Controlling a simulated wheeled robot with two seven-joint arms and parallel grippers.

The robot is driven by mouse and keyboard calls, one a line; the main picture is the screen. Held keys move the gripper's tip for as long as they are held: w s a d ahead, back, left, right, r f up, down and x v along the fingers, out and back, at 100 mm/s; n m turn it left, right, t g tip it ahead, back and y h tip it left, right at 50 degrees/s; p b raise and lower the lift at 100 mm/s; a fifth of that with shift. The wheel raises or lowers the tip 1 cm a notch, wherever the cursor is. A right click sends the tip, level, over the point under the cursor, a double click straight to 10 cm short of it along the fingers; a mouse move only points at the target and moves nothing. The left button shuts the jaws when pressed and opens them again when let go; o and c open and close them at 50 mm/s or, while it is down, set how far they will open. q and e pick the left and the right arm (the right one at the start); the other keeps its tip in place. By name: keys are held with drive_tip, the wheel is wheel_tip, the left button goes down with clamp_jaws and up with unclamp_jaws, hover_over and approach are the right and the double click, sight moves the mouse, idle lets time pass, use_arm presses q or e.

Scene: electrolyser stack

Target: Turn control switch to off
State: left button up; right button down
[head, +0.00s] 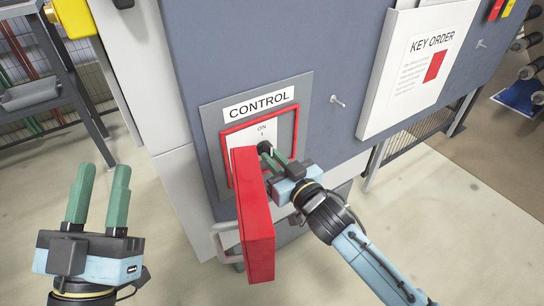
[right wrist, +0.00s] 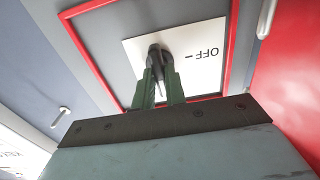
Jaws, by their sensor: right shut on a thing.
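The control panel carries a sign reading CONTROL (head: 260,103) above a white switch plate (head: 256,136) in a red frame, marked ON at its top. The black switch knob (head: 264,147) is partly hidden by my right gripper (head: 268,156). In the right wrist view the green fingers of my right gripper (right wrist: 160,75) are shut on the black knob (right wrist: 155,50), beside the OFF mark (right wrist: 205,53). The red cover (head: 256,215) stands swung open, left of my right gripper. My left gripper (head: 101,168) is open and empty, away from the panel.
A KEY ORDER board (head: 405,85) and a small metal peg (head: 337,101) are on the wall right of the panel. A pale handle (head: 226,240) sits low behind the red cover. A rack (head: 40,92) stands at the left. The floor around my left gripper is clear.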

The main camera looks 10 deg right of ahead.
drive_tip(key=shift+n+p, duration=0.3)
drive_tip(key=shift+n, duration=0.1)
drive_tip(key=shift+r+n+p, duration=0.1)
drive_tip(key=shift+n+p, duration=0.45)
drive_tip(key=shift+n, duration=1.35)
